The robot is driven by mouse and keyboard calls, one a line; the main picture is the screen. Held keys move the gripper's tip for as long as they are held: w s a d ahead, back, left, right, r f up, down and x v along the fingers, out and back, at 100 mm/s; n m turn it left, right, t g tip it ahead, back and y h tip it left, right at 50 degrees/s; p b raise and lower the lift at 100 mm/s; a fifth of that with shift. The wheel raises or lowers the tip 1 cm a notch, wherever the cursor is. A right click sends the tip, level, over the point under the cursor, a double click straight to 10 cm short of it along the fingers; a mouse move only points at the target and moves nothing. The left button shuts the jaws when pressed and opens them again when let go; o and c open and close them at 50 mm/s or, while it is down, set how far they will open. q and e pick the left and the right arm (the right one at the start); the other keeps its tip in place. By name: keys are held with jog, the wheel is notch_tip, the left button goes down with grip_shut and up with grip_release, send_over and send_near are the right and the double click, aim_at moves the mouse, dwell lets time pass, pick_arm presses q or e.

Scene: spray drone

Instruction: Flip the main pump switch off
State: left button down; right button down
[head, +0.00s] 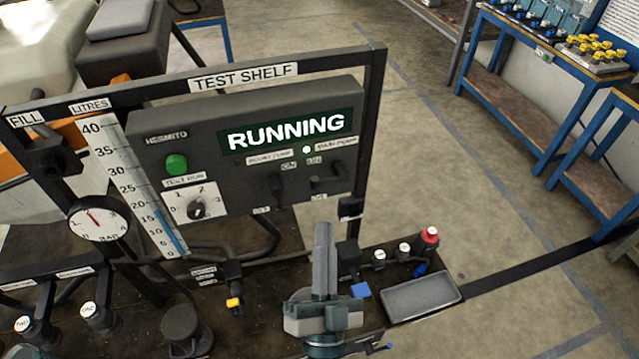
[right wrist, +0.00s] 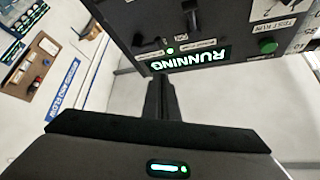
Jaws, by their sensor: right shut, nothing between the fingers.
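The dark control panel (head: 240,120) under the TEST SHELF sign reads RUNNING on its green display. The main pump switch (head: 330,178) is at the panel's lower right, beside a lit green lamp (head: 306,150). A second pump lever (head: 278,190) hangs to its left. The exact lever position of the main switch is hard to make out. My right gripper (head: 322,228) is shut and empty, below and in front of the panel, its fingers pointing up toward the switches. In the right wrist view the panel is upside down beyond the shut fingers (right wrist: 160,95), apart from them. My left gripper is out of view.
A pressure gauge (head: 99,218) and a litres scale (head: 130,185) stand left of the panel. A grey tray (head: 422,298) and a red-topped knob (head: 429,238) are at the right on the bench. Open floor (head: 440,170) lies right of the shelf frame.

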aim_at(332, 180)
jog(key=shift+s+d+r+m+h, duration=0.2)
jog(key=shift+d+r+m+h, duration=0.25)
jog(key=shift+r+m+h, duration=0.3)
jog(key=shift+f, duration=0.1)
jog(key=p+x, duration=0.2)
jog(key=x, duration=0.8)
jog(key=shift+a+f+p, duration=0.1)
jog(key=shift+f+p, duration=0.05)
jog(key=shift+p, duration=0.25)
jog(key=shift+w+a+f+b, duration=0.15)
jog(key=shift+a+f+b, duration=0.35)
jog(key=shift+f+b, duration=0.4)
jog(key=shift+w+a+f+b, duration=0.1)
jog(key=shift+a+f+b, duration=0.45)
jog(key=shift+b, duration=0.5)
